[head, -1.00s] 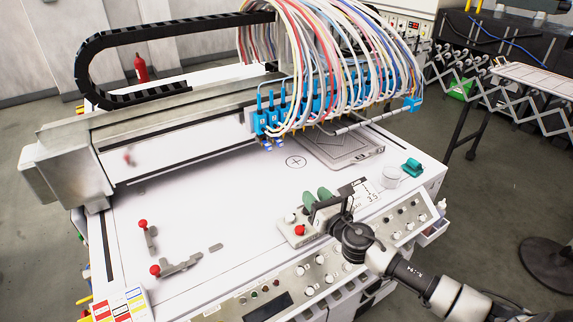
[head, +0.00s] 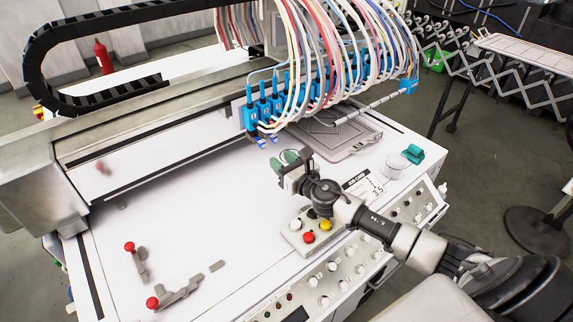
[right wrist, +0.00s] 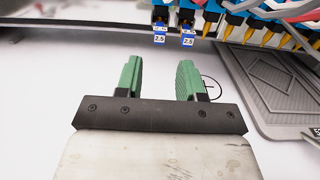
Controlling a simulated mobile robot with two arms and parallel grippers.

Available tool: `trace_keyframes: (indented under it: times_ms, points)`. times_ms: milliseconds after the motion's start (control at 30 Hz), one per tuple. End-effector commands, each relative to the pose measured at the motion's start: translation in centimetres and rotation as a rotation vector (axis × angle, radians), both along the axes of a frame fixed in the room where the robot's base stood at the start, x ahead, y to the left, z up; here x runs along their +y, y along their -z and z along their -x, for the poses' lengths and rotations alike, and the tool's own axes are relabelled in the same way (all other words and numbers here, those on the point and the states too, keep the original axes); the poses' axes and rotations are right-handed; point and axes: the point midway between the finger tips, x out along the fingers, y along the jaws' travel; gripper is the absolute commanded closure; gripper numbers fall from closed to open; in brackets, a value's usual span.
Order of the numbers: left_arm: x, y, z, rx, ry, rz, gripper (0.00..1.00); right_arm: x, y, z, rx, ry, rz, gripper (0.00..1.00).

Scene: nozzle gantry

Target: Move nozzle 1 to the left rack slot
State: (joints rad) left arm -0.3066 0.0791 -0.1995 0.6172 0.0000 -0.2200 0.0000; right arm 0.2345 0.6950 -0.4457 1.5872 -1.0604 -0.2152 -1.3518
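A row of blue nozzles (head: 266,105) with coloured hoses hangs on the gantry. The leftmost blue nozzle (head: 251,116) stands at the row's near end; I cannot read which one is nozzle 1. Two small tags marked 2.5 (right wrist: 160,39) hang under nozzle ends in the right wrist view. My right gripper (head: 290,157) is over the white bed, in front of and below the left end of the row. Its green fingers are apart and empty in the right wrist view (right wrist: 160,75). I cannot identify the left rack slot. My left gripper is not in view.
A grey plate (head: 335,137) lies under the gantry. A button box (head: 312,232), a clear cup (head: 395,166) and a teal object (head: 412,154) stand along the front edge. Red-knobbed clamps (head: 170,295) lie at the left. The bed's middle is clear.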

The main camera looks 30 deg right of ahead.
Motion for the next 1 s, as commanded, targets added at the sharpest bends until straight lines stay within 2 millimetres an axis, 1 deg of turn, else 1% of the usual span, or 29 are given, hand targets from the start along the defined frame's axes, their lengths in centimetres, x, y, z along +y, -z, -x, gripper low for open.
trace_keyframes:
  times_ms: [67,167,500,700,1000]
  points:
    - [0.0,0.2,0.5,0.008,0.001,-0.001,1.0,0.2,0.0,-1.1,-0.002,0.0,-0.001,0.62]
    - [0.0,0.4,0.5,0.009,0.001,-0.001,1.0,0.3,0.0,-2.3,-0.002,0.001,-0.001,0.62]
    - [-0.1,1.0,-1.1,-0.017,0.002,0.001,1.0,0.9,0.1,-5.9,-0.001,0.0,-0.001,0.62]
    - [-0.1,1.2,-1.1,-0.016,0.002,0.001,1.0,1.0,0.0,-7.0,0.0,0.0,0.0,0.62]
    - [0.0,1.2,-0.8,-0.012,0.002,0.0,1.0,1.0,-0.1,-7.2,0.0,-0.001,0.0,0.62]
